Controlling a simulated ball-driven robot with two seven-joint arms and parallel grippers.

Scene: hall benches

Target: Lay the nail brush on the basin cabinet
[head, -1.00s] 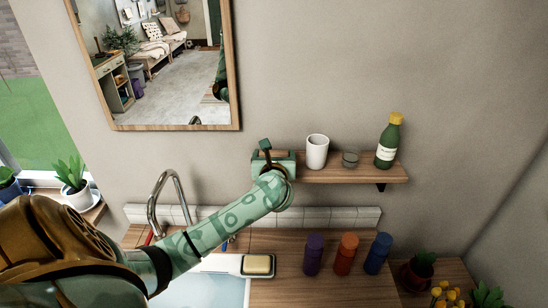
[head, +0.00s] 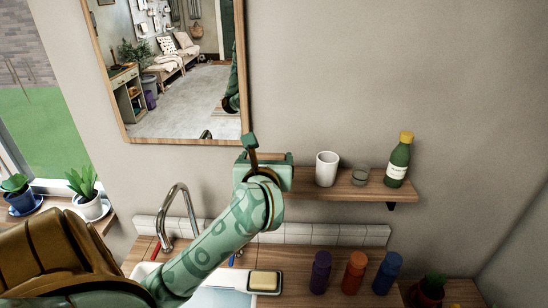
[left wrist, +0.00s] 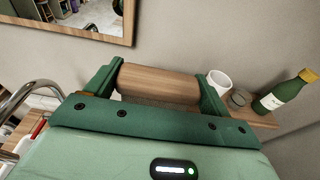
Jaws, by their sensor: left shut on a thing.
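My left gripper (head: 268,158) is at the left end of the wall shelf in the head view, nearer to me than the shelf. In the left wrist view its dark green fingers (left wrist: 158,88) are shut on the nail brush (left wrist: 158,80), a wooden-backed block with pale bristles just visible under it. In the head view the gripper mostly hides the brush. The basin cabinet (head: 302,262) is the wooden counter below, with a white basin (head: 215,297) partly hidden by my left arm. My right gripper is not in view.
The shelf (head: 340,190) holds a white cup (head: 326,168), a small glass (head: 360,176) and a green bottle (head: 398,160). On the counter are a soap dish with soap (head: 264,281) and purple (head: 320,272), orange (head: 355,272) and blue (head: 387,273) bottles. A tap (head: 175,215) rises behind the basin.

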